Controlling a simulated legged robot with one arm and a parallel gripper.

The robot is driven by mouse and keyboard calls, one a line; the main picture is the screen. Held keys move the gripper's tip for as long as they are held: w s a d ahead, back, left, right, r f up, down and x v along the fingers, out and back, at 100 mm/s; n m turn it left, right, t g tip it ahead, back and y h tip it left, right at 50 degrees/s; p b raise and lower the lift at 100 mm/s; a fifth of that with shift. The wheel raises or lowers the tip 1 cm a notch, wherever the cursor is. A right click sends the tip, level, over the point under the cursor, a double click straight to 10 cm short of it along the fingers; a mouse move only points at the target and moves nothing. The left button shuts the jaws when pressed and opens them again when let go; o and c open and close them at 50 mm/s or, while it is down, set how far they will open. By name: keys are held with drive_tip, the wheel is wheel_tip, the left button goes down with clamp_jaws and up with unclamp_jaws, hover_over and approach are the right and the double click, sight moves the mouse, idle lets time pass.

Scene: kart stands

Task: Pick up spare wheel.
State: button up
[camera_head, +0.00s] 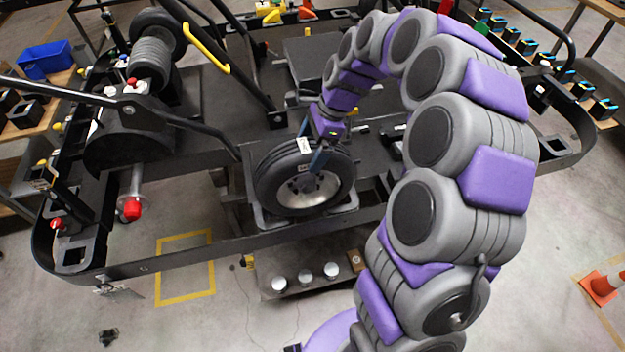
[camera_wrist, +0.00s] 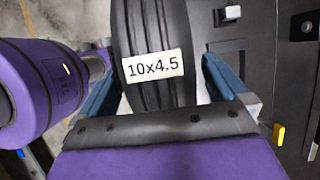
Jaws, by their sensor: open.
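The spare wheel (camera_head: 268,190) is a black tyre on a silver rim, standing upright on the kart stand near its front edge. A white label (camera_wrist: 154,67) reading "10x4.5" is on its tread. My gripper (camera_head: 314,152) reaches down over the top of the tyre. In the wrist view my gripper (camera_wrist: 158,62) is open, with one blue finger on each side of the tread (camera_wrist: 150,25). A gap shows between the right finger and the tyre. I cannot tell whether the left finger touches it. The finger behind the wheel is partly hidden in the head view.
The wheel sits in a grey holder (camera_head: 345,206) on the black kart stand (camera_head: 180,257). A black bar (camera_head: 205,133) passes close to its left. White cups (camera_head: 306,278) stand on a lower shelf. An orange cone (camera_head: 602,286) is at right.

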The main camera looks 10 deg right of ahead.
sight(297, 147)
drive_tip(key=a, duration=0.1)
drive_tip(key=a+f, duration=0.1)
drive_tip(key=a, duration=0.2)
drive_tip(key=shift+a+f, duration=0.2)
drive_tip(key=shift+f, duration=0.1)
drive_tip(key=d, duration=0.3)
drive_tip(key=shift+s, duration=0.1)
drive_tip(key=c, duration=0.6)
drive_tip(key=shift+d, duration=0.1)
drive_tip(key=shift+c, duration=0.7)
drive_tip(key=shift+a, duration=1)
drive_tip(key=c, duration=0.6)
drive_tip(key=shift+d, duration=0.15)
drive_tip(key=c, duration=0.3)
drive_tip(key=shift+d, duration=0.25)
drive_tip(key=shift+c, duration=0.3)
